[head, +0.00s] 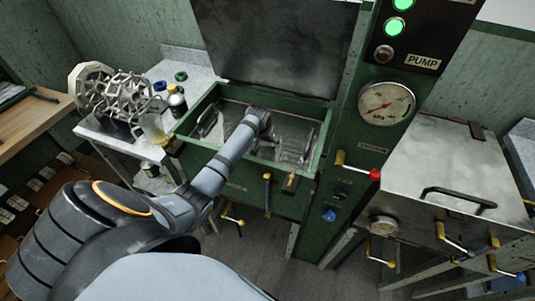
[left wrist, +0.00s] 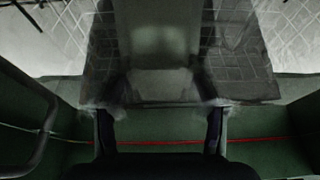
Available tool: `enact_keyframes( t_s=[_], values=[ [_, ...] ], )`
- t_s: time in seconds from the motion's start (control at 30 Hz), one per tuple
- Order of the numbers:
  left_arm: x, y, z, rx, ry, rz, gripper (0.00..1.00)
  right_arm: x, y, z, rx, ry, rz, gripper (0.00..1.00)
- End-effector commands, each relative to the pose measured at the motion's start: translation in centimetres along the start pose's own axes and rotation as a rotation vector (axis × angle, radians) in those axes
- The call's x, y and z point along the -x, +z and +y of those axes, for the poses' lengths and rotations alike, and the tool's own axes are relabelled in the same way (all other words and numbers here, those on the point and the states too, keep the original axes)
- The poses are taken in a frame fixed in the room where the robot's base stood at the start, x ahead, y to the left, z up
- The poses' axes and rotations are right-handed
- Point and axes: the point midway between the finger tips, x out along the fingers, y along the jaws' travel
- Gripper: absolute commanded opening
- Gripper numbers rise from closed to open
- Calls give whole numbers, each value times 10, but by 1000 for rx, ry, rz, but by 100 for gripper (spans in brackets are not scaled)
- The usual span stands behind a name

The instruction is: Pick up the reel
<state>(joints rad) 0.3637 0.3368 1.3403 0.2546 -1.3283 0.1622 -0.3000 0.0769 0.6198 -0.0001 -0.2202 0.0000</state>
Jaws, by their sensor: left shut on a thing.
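A pale metal open-frame reel (head: 112,97) with ring-like ends lies on the side table at the left in the head view. My left gripper (head: 264,130) is down inside the green-walled basin (head: 196,107), well to the right of that reel; its fingers are hardly visible there. In the left wrist view my left gripper (left wrist: 163,105) is shut on a grey, flat-faced thing (left wrist: 158,40) between its two dark fingers. The view is dim and blurred, so I cannot tell what that thing is. My right gripper is in neither view.
Small bottles (head: 177,100) and a beaker (head: 154,130) stand near the reel. The basin's raised lid (head: 275,45) is behind my arm. A green gauge column (head: 385,105) and a closed metal-topped unit (head: 450,170) with levers stand to the right.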

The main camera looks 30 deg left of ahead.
Motion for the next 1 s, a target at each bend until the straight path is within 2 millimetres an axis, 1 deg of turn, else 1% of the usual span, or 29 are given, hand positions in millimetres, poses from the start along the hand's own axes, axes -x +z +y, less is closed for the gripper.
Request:
enact_keyframes(
  t_s=[0.07, 0.17, 0.4, 0.53, 0.6, 0.7, 1.0],
  values=[
    [2, -2, 0, 0, 0, 3, 23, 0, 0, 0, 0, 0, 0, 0],
    [14, -7, 0, 0, 0, 5, 23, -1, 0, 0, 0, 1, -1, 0],
    [64, -28, 0, 0, 0, 6, 23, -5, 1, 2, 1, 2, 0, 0],
    [84, -36, 0, 0, 0, 4, 23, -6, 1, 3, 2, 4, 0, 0],
    [89, -38, 0, 0, 0, 3, 23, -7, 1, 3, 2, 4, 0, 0],
    [93, -39, 0, 0, 0, 2, 23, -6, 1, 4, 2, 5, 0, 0],
    [94, -40, 0, 0, 0, 1, 23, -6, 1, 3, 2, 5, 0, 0]
  ],
)
